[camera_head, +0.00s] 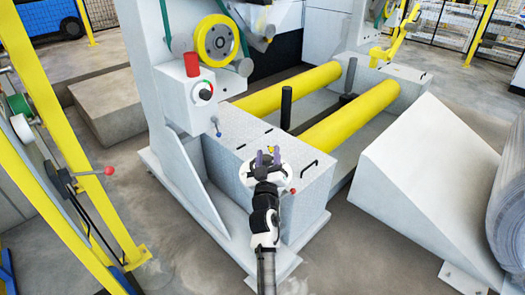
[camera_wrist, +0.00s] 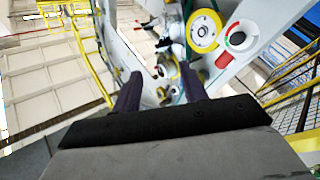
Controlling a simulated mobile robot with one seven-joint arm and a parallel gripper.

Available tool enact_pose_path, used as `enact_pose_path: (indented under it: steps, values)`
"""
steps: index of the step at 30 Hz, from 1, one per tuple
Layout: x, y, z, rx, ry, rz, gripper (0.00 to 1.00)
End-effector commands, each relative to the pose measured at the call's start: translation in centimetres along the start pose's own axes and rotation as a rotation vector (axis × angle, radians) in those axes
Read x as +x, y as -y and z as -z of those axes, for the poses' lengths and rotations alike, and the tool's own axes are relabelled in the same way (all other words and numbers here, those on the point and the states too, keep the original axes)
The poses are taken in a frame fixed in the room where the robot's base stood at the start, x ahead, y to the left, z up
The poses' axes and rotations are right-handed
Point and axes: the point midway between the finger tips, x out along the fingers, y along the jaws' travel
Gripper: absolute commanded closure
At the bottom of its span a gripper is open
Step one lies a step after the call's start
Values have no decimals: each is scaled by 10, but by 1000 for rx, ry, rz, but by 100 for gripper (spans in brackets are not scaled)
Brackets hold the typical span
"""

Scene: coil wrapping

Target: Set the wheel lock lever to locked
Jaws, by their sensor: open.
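Which part is the wheel lock lever is not clear from the frames. A short lever with a blue knob (camera_head: 218,133) hangs below the control box on the white machine column. Another lever with a red knob (camera_head: 109,171) sticks out from the yellow frame at the left. My gripper (camera_head: 266,155) has purple fingers and is above the front end of the grey machine base, to the right of and lower in the picture than the blue knob. In the wrist view my gripper (camera_wrist: 160,85) has its fingers apart with nothing held; small round machine parts show beyond them.
A yellow-rimmed wheel (camera_head: 217,40) sits high on the column, above a red beacon (camera_head: 191,64) and a dial (camera_head: 204,90). Two yellow rollers (camera_head: 345,118) lie behind my gripper. A white ramp (camera_head: 425,165) stands at the right. Bare floor lies left of the base.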

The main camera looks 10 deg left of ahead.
Motion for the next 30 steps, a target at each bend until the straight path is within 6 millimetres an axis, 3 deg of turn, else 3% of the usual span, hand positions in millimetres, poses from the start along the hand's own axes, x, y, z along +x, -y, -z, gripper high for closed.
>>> enact_pose_path:
  steps: [6, 22, 26, 29, 30]
  values:
    - [2, 3, 14, 12, -25, 6, 57]
    - [3, 5, 21, 18, -37, 9, 57]
    - [5, 16, 66, 57, -119, 30, 57]
    - [2, 30, 131, 121, -237, 64, 57]
    - [-3, 36, 161, 153, -291, 80, 57]
